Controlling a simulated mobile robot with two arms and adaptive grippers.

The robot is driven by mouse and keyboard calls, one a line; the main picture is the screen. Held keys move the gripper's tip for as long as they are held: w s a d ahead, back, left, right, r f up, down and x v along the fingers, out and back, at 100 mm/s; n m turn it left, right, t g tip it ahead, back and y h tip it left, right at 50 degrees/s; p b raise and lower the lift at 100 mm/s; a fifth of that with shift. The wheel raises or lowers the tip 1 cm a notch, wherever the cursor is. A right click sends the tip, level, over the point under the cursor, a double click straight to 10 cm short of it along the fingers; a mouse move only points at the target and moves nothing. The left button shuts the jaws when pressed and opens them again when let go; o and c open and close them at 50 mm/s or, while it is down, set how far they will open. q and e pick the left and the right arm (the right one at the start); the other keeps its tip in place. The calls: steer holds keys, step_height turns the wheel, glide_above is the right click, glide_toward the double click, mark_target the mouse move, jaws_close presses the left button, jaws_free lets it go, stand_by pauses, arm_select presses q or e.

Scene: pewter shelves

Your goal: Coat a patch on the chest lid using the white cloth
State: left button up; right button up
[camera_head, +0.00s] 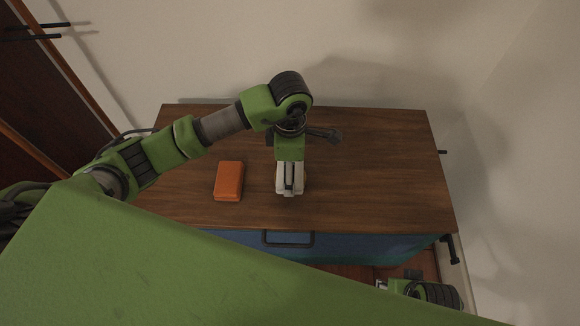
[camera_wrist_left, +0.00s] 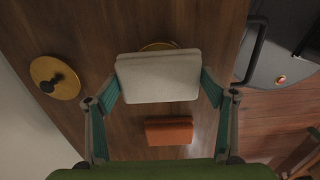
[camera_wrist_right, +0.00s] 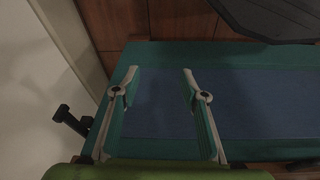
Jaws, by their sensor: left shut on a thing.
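The white cloth (camera_wrist_left: 158,78), a pale folded pad, is held between the two fingers of my left gripper (camera_wrist_left: 160,88). In the head view my left gripper (camera_head: 290,180) points down over the middle of the brown wooden chest lid (camera_head: 385,170), near its front edge. I cannot tell whether the cloth touches the lid. A gold round edge (camera_wrist_left: 158,46) shows just behind the cloth; the rest of it is hidden. My right gripper (camera_wrist_right: 155,82) is open and empty by the blue side of the chest (camera_wrist_right: 160,148), low at the right in the head view.
An orange block (camera_head: 228,181) lies on the lid left of my left gripper. A gold disc with a black knob (camera_wrist_left: 55,78) shows in the left wrist view. A dark handle (camera_head: 288,239) is on the chest front. The lid's right part is clear. Walls stand behind and right.

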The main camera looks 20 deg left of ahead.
steer(key=shift+r, duration=0.1)
arm_select(q)
steer(key=shift+f, duration=0.1)
arm_select(e)
steer(key=shift+r, duration=0.25)
arm_select(q)
steer(key=shift+f, duration=0.1)
arm_select(e)
steer(key=shift+r, duration=0.2)
steer(key=shift+r, duration=0.15)
arm_select(q)
steer(key=shift+f, duration=0.1)
arm_select(e)
steer(key=shift+r, duration=0.25)
stand_by(0.4)
